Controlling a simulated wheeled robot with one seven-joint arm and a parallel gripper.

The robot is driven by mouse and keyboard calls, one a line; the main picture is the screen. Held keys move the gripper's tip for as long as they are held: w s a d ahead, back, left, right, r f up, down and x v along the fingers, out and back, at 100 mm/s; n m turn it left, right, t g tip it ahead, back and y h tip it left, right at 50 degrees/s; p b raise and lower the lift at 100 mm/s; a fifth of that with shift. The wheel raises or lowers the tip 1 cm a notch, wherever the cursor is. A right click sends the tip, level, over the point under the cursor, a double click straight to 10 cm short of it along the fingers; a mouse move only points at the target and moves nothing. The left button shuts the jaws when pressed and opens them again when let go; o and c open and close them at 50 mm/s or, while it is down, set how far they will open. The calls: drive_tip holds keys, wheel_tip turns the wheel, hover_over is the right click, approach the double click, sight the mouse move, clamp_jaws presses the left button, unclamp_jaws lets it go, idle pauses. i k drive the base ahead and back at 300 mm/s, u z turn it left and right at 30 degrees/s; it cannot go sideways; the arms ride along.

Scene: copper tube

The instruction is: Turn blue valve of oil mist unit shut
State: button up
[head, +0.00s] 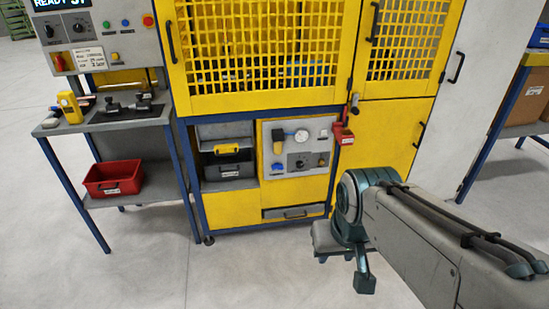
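The oil mist unit looks to be the light grey panel (312,132) low on the front of the yellow machine, in the head view. It carries a yellow upright part, a round white gauge (302,136) and a dark plate with knobs. A small blue part (277,167), likely the blue valve, sits at the panel's lower left. It is too small to tell how its handle is turned. My arm comes in from the lower right, and its bent joint is right of the panel. I cannot make out my gripper's fingers. Nothing of my arm covers the blue part.
A red tag or lock (343,133) hangs right of the panel. Left of it is an open bay with a dark toolbox (228,163). A grey bench (110,122) with a red bin (113,178) below stands left. The floor before the machine is clear.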

sight(276, 166)
drive_tip(key=u, duration=0.35)
drive_tip(key=i, duration=0.55)
drive_tip(key=u, duration=0.8)
drive_tip(key=i, duration=1.1)
drive_tip(key=z, duration=0.55)
drive_tip(key=i, duration=0.85)
drive_tip(key=z, duration=0.6)
